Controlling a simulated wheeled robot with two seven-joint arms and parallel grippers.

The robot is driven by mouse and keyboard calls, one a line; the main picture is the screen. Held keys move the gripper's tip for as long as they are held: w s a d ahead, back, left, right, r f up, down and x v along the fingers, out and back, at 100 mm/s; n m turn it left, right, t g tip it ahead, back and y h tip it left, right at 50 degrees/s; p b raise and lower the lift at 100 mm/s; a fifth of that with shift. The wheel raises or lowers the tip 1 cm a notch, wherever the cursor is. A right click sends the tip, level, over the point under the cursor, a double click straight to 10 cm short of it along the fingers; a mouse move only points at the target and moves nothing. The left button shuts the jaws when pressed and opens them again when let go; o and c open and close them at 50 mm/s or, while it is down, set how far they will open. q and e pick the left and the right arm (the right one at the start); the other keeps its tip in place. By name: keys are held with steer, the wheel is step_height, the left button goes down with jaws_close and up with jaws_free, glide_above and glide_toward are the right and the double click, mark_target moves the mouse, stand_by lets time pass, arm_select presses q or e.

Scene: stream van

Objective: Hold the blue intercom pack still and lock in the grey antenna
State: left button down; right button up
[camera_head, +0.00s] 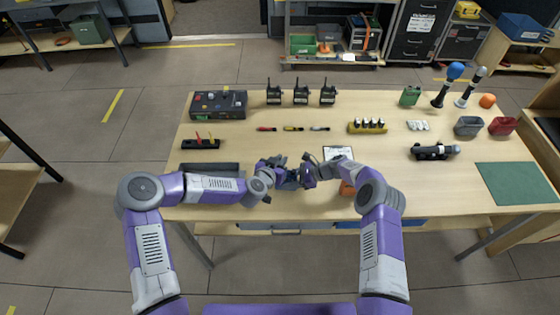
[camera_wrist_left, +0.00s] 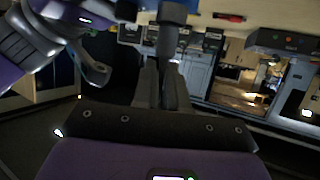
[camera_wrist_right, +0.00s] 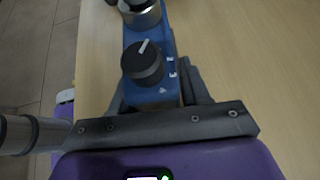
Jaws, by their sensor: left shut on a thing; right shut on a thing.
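The blue intercom pack (camera_wrist_right: 150,50) is in the right wrist view, between the fingers of my right gripper (camera_wrist_right: 160,100), which is shut on it. A black knob (camera_wrist_right: 142,62) with a white line is on its face. In the left wrist view my left gripper (camera_wrist_left: 165,85) is shut on the grey antenna (camera_wrist_left: 172,42). The antenna's upper end in that view meets or overlaps a blue part (camera_wrist_left: 172,12); I cannot tell whether it is seated. In the head view both grippers meet over the table's front edge, the pack (camera_head: 290,184) mostly hidden.
The wooden table (camera_head: 270,147) has free room just behind my grippers. Several black radios (camera_head: 301,95) stand at the back. A clipboard (camera_head: 338,152) lies by my right gripper. A black device (camera_head: 433,152) and green mat (camera_head: 513,183) are at the right.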

arm_select(q)
steer(key=c, duration=1.1)
jaws_free()
steer(key=v, duration=1.2)
arm_select(e)
steer(key=o, duration=1.3)
arm_select(q)
steer(key=shift+f, duration=0.1)
arm_select(e)
steer(key=shift+d, duration=0.1)
steer(key=v, duration=1.2)
steer(key=shift+r, duration=0.1)
